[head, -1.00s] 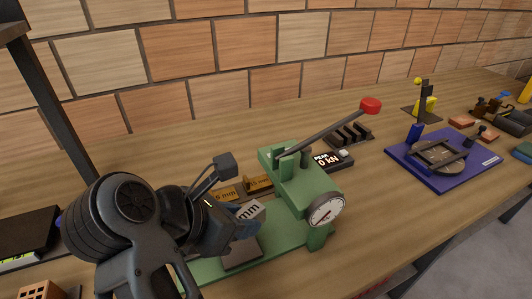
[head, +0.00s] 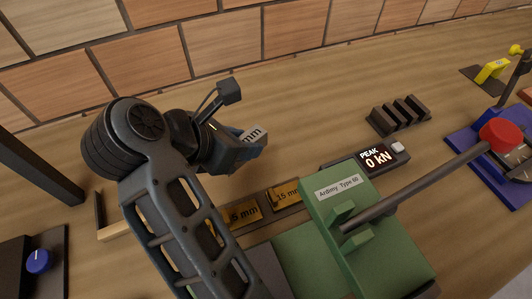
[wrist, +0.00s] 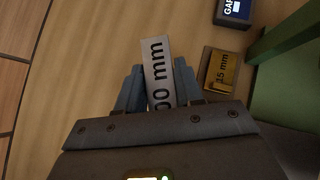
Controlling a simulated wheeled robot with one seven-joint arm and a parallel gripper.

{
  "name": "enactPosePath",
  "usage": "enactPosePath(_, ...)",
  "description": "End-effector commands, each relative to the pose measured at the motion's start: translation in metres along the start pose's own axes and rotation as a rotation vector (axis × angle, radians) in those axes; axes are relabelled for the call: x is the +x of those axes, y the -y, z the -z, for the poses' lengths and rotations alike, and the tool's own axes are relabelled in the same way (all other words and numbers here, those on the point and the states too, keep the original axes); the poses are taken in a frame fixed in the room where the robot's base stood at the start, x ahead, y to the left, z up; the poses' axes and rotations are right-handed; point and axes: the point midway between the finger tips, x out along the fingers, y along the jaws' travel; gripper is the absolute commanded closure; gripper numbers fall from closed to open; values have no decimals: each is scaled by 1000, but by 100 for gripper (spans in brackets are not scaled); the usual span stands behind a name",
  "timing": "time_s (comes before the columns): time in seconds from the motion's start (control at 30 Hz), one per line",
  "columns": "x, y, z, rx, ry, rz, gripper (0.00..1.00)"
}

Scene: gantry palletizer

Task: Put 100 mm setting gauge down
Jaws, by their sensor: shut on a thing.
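The 100 mm setting gauge is a flat light-grey block with black lettering; it shows in the wrist view (wrist: 157,72) between my blue fingers, and its end shows in the head view (head: 254,134). My gripper (head: 245,150) is shut on it, above the bare wood behind the green press. In the wrist view my gripper (wrist: 156,92) covers the gauge's lower end. I cannot tell how high the gauge is above the table.
Brass blocks marked 15 mm (head: 285,195) and 5 mm (head: 243,212) lie beside the green press (head: 350,215) with its red-knobbed lever. The wood behind the brass blocks is clear.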

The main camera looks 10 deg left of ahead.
Motion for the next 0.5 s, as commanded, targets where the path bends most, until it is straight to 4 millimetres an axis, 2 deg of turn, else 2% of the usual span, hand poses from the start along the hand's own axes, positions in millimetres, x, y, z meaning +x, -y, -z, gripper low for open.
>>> enactPosePath(0.13,17,0,17,-2,0,1,100)
enactPosePath(0.5,42,0,42,-3,0,1,100)
